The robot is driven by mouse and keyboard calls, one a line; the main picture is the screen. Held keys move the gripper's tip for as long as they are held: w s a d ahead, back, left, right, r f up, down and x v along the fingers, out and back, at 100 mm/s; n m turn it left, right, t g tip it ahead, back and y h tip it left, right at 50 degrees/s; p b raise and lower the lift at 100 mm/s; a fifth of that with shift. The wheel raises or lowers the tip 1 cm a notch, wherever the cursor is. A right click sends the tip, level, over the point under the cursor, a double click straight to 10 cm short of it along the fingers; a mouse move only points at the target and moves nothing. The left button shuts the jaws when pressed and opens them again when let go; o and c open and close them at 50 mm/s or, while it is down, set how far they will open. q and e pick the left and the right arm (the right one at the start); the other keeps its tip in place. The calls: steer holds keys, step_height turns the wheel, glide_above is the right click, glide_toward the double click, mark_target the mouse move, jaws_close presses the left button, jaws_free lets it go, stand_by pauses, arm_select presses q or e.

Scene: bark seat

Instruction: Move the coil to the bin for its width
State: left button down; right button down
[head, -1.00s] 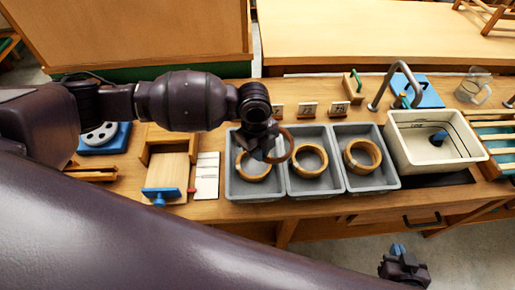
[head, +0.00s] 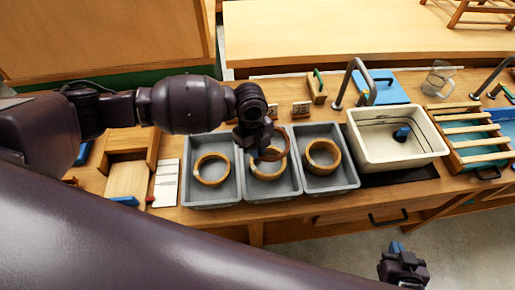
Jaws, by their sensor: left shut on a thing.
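My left gripper (head: 262,150) is shut on a brown coil (head: 287,146) and holds it tilted above the middle grey bin (head: 275,197). A lighter coil (head: 266,175) lies inside that bin, partly hidden by the gripper and held coil. The left grey bin (head: 210,203) holds one coil (head: 211,181). The right grey bin (head: 332,190) holds one coil (head: 322,168). Small label blocks (head: 301,110) stand behind the bins; their marks are too small to read and some are partly hidden by my arm. My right gripper (head: 402,266) is low at the bottom right, in front of the bench, with its jaws unclear.
A cream basin (head: 397,158) with a tap (head: 350,85) stands right of the bins, and a slatted rack (head: 470,140) beyond it. A wooden tray (head: 127,178) and a white card (head: 166,184) lie to the left. A blue board (head: 385,90) lies behind the basin.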

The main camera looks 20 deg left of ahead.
arm_select(q)
steer(key=shift+a+f, duration=0.1)
steer(key=shift+f+b, duration=0.35)
steer(key=shift+b, duration=0.1)
steer(key=b, duration=0.4)
glide_above(256, 169)
step_height(256, 169, down, 4)
steer(key=shift+a+f, duration=0.1)
steer(key=shift+f, duration=0.05)
steer(key=shift+w+f+b, duration=0.1)
steer(key=shift+f+b, duration=0.2)
steer(key=shift+f, duration=0.75)
steer(key=shift+f, duration=0.15)
steer(key=shift+f, duration=0.2)
